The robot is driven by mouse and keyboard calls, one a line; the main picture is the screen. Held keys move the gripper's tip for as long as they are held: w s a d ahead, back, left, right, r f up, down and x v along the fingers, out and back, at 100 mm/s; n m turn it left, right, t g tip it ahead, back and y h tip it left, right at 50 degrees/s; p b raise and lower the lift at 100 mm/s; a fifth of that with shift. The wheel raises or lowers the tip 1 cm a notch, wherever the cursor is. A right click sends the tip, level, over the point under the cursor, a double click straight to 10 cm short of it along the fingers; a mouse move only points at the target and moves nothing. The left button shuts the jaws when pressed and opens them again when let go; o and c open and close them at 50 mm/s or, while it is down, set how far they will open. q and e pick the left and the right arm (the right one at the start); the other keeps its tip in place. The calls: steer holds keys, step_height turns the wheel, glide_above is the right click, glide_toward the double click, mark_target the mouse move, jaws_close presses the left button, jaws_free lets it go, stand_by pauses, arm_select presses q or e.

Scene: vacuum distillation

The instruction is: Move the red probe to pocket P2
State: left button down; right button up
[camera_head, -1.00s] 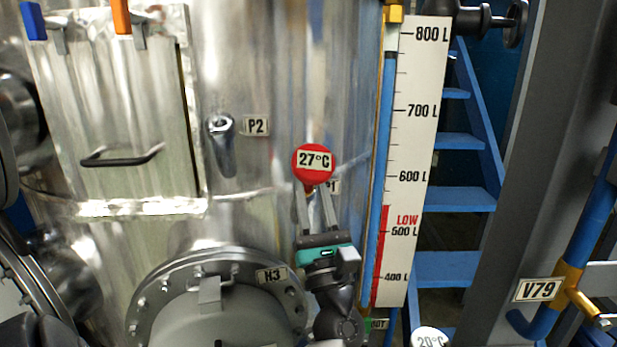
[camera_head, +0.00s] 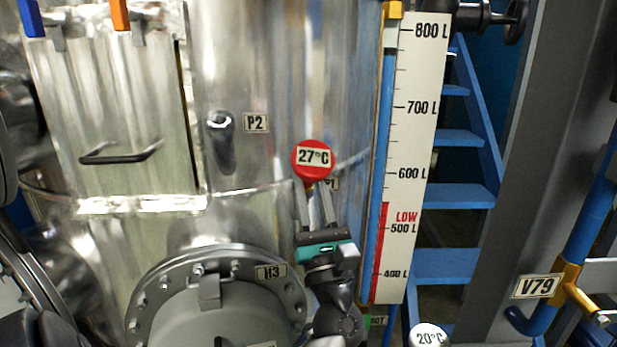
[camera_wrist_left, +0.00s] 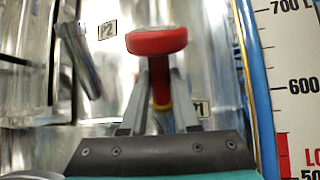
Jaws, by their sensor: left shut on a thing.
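The red probe (camera_head: 313,158) has a round head with a "27°C" label. It also shows in the left wrist view (camera_wrist_left: 157,41), its stem between the fingers. My left gripper (camera_head: 315,192) is shut on the probe just below its head, by the P1 tag (camera_head: 333,184), which is partly hidden. My right gripper is not in view.
A round flanged manhole (camera_head: 217,290) marked H3 juts out below. A level gauge scale (camera_head: 408,160) stands close right of the gripper. A hatch with a black handle (camera_head: 121,154) is at left. The tank wall between probe and P2 is clear.

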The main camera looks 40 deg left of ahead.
mark_target(317, 178)
arm_select(q)
steer(key=shift+s+d+r+p, duration=0.3)
steer(key=shift+d+r+p, duration=0.15)
steer(key=shift+r, duration=0.2)
steer(key=shift+s+d+r+p, duration=0.3)
steer(key=shift+d+r+p, duration=0.1)
steer(key=shift+r+p, duration=0.15)
steer(key=shift+s+d+r+p, duration=0.3)
steer(key=shift+d+r+p, duration=0.15)
steer(key=shift+r, duration=0.25)
steer(key=shift+s+d+r+p, duration=0.3)
steer(key=shift+d+r+p, duration=0.15)
steer(key=shift+r, duration=0.2)
steer(key=shift+s+d+r+p, duration=0.3)
steer(key=shift+d+r+p, duration=0.1)
steer(key=shift+r, duration=0.2)
steer(key=shift+s+d+r+p, duration=0.3)
steer(key=shift+d+r+p, duration=0.15)
steer(key=shift+r, duration=0.2)
steer(key=shift+d+f, duration=0.1)
